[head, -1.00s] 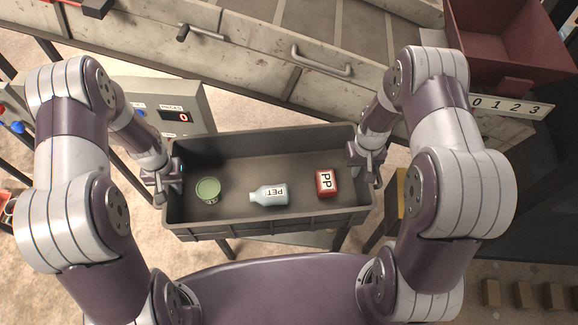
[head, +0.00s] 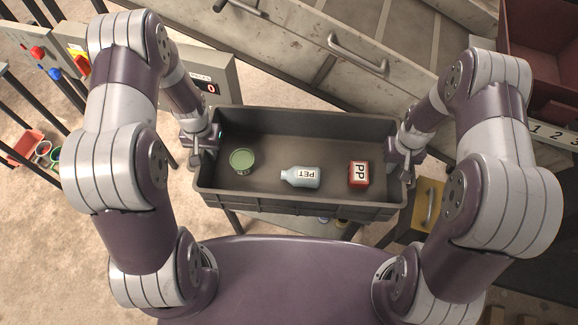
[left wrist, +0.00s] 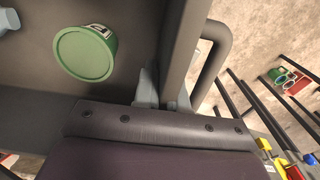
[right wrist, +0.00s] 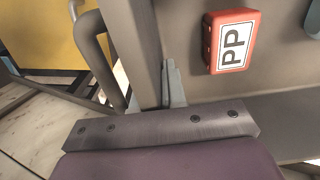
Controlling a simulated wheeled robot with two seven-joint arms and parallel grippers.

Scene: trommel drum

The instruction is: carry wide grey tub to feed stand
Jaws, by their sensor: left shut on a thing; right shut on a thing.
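The wide grey tub (head: 300,205) is held between my two arms in front of my body. Inside it lie a green round can (head: 242,160), a light blue PET bottle (head: 300,177) and a red PP block (head: 358,174). My left gripper (head: 198,150) is shut on the tub's left end wall; the wall shows between its fingers in the left wrist view (left wrist: 160,95). My right gripper (head: 402,157) is shut on the right end wall, which also shows in the right wrist view (right wrist: 172,90). The tub looks about level. The feed stand cannot be made out for sure.
A grey sloped machine panel with a handle (head: 358,52) runs behind the tub. A control box with a red display (head: 210,87) stands behind left. A dark red hopper (head: 550,50) is at the upper right. A yellow box (head: 427,205) stands low, right of the tub.

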